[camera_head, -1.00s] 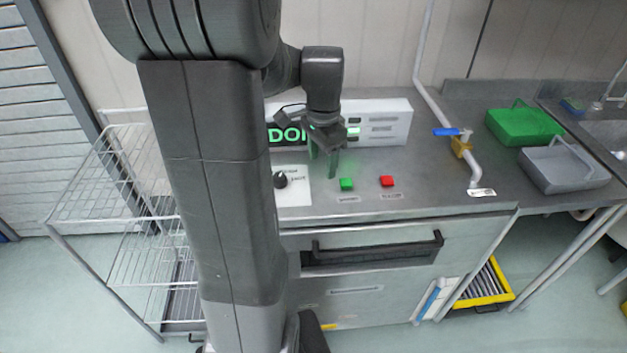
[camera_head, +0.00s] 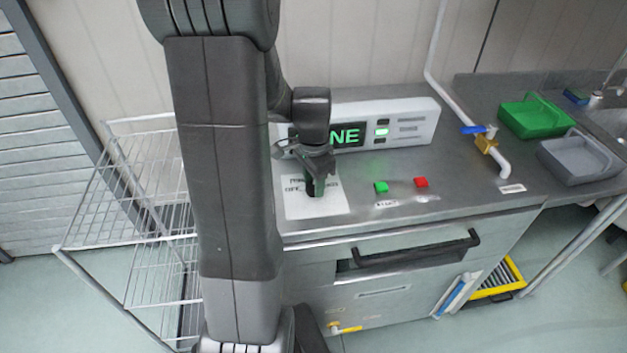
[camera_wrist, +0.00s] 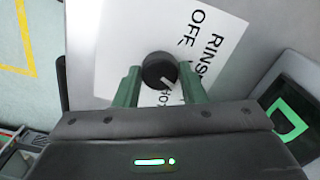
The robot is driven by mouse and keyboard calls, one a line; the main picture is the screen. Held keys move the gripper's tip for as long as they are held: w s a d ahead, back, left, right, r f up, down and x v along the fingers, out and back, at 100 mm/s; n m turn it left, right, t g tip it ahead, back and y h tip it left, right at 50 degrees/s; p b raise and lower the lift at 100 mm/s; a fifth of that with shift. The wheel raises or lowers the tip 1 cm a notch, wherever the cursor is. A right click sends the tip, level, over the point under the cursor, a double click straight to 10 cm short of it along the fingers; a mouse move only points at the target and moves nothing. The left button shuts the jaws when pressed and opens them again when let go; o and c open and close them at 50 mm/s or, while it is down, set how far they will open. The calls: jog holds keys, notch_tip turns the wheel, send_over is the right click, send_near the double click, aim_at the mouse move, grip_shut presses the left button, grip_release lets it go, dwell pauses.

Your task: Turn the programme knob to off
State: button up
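The black round programme knob (camera_wrist: 159,70) shows in the wrist view on a white label card (camera_wrist: 115,60); the card also shows in the head view (camera_head: 333,201). The knob's white pointer line faces the lower right in the wrist view. The word OFF is above right of the knob, RINSE further right, and another partly hidden word below. My gripper (camera_wrist: 160,75) points at the knob, with one green finger on each side. The fingers look open, with little gap to the knob; contact cannot be told. In the head view my gripper (camera_head: 316,187) hides the knob.
A display (camera_head: 347,137) on the white panel shows NE, partly hidden by my arm. Green (camera_head: 381,187) and red (camera_head: 421,182) buttons sit right of the card. A blue-handled valve (camera_head: 484,138) and green (camera_head: 538,118) and grey (camera_head: 574,160) trays stand further right.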

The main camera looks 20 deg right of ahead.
jog(key=c, duration=0.4)
jog(key=n, duration=0.3)
jog(key=shift+n+b, duration=0.3)
jog(key=shift+n, duration=0.1)
jog(key=n, duration=0.4)
jog(key=shift+n, duration=0.3)
jog(key=n, duration=0.5)
jog(key=shift+b, duration=0.4)
jog(key=shift+n, duration=2.3)
